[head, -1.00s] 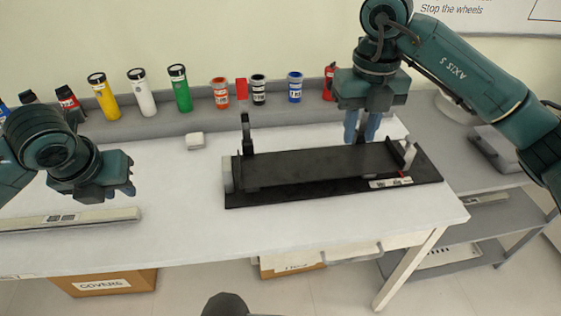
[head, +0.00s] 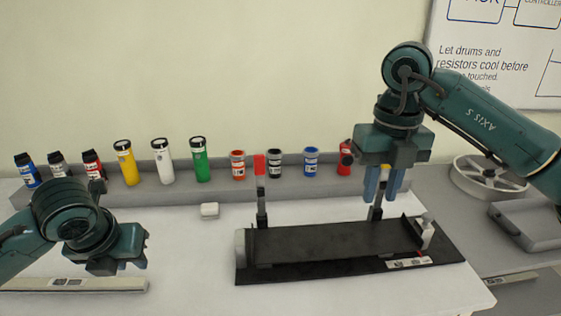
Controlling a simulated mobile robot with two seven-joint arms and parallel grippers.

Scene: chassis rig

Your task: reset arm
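My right gripper (head: 382,193) points down above the rear right part of the black chassis rig (head: 335,244). Its two blue fingers stand apart with a gap, and I see nothing held between them. An upright post (head: 376,212) shows just below and behind the fingertips; I cannot tell whether they touch. My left gripper (head: 146,262) is low at the left over the white table, clear of the rig. Its fingers are small and turned sideways, so their opening is not clear.
A grey shelf (head: 125,194) along the back holds several coloured cylinders, including a green one (head: 200,160). A small white block (head: 209,210) lies on the table. A white spoked wheel (head: 489,178) and a grey tray (head: 530,222) are at the right. Table between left gripper and rig is clear.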

